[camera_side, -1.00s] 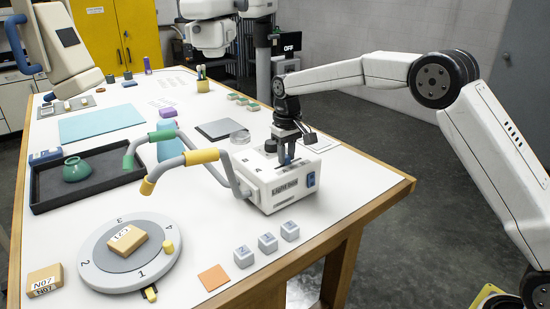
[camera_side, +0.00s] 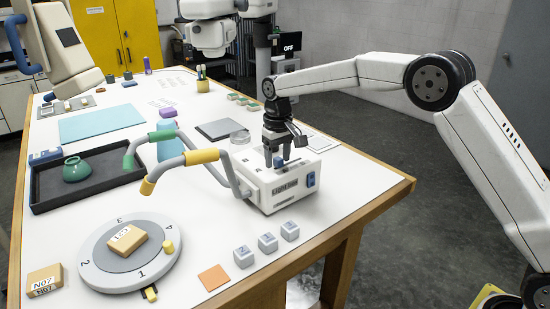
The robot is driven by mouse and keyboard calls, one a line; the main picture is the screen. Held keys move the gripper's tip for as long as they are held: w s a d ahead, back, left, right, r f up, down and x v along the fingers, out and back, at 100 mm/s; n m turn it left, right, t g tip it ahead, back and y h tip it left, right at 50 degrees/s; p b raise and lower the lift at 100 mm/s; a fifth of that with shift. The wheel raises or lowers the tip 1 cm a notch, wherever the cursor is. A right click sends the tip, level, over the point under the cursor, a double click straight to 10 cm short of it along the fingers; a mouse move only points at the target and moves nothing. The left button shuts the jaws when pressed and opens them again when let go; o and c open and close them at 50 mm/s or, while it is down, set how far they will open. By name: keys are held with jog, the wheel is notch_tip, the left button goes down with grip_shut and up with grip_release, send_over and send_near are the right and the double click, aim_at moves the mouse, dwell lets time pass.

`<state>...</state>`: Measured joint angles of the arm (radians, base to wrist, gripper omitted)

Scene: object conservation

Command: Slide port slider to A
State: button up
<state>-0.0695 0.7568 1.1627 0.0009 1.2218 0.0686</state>
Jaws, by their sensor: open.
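The light box (camera_side: 262,190) is a white box near the table's right edge, with dark lettering on its front. A small blue knob (camera_side: 278,162), which looks like the port slider, stands on its top. My gripper (camera_side: 277,160) points down over the box top with its dark fingers apart, one on each side of the blue knob. I cannot tell whether the fingers touch it. The letter marks on the top are too small or too covered to read surely. A blue switch (camera_side: 311,179) sits on the box's right side.
Bent grey pipes with a yellow sleeve (camera_side: 201,156) and a green sleeve (camera_side: 161,138) rise left of the box. Several grey cubes (camera_side: 267,243) stand in front of it. A numbered turntable (camera_side: 105,266) is at front left. A grey plate (camera_side: 219,128) lies behind the box.

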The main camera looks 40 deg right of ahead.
aim_at(278, 160)
jog(key=shift+r, duration=3.9)
jog(key=s+d+f+t, duration=0.1)
jog(key=s+f, duration=0.4)
jog(key=s, duration=0.4)
jog(key=s+d+f, duration=0.1)
jog(key=s+f, duration=0.4)
jog(key=s, duration=0.5)
jog(key=s+d+f+t, duration=0.1)
jog(key=s+f, duration=0.3)
jog(key=s, duration=0.5)
jog(key=shift+s+d+f+t, duration=0.3)
jog(key=shift+s+d+f, duration=0.1)
jog(key=shift+d, duration=0.1)
